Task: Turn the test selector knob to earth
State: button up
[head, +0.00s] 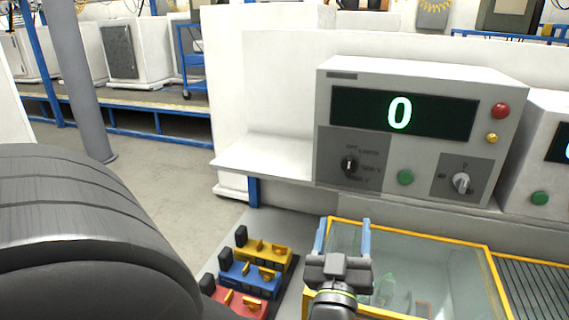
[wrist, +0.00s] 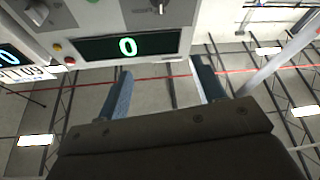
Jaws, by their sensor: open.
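The black test selector knob (head: 349,166) is on the lower left panel of a white tester (head: 420,72). Small labels stand around it; one above right reads like EARTH and the top one like OFF. A pale mark shows near its top, but its exact setting is too small to read surely. My gripper (head: 343,236) is open and empty, below and in front of the tester, apart from the knob. In the wrist view, both fingers (wrist: 165,88) are spread with nothing between them, and the tester appears upside down with the knob (wrist: 160,7) at the top edge.
The tester's display (head: 403,113) reads 0. A green button (head: 405,177), silver knob (head: 461,183), red button (head: 501,110) and yellow button (head: 491,138) are nearby. A yellow-edged clear box (head: 440,237) lies below; colored blocks (head: 255,274) stand left of my gripper.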

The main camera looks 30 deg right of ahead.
send_near(349, 172)
jog(key=x, duration=0.9)
jog(key=shift+w+d, duration=0.1)
jog(key=shift+w+d+r, duration=0.15)
jog(key=shift+w+d, duration=0.05)
jog(key=shift+w, duration=0.05)
jog(key=c, duration=1)
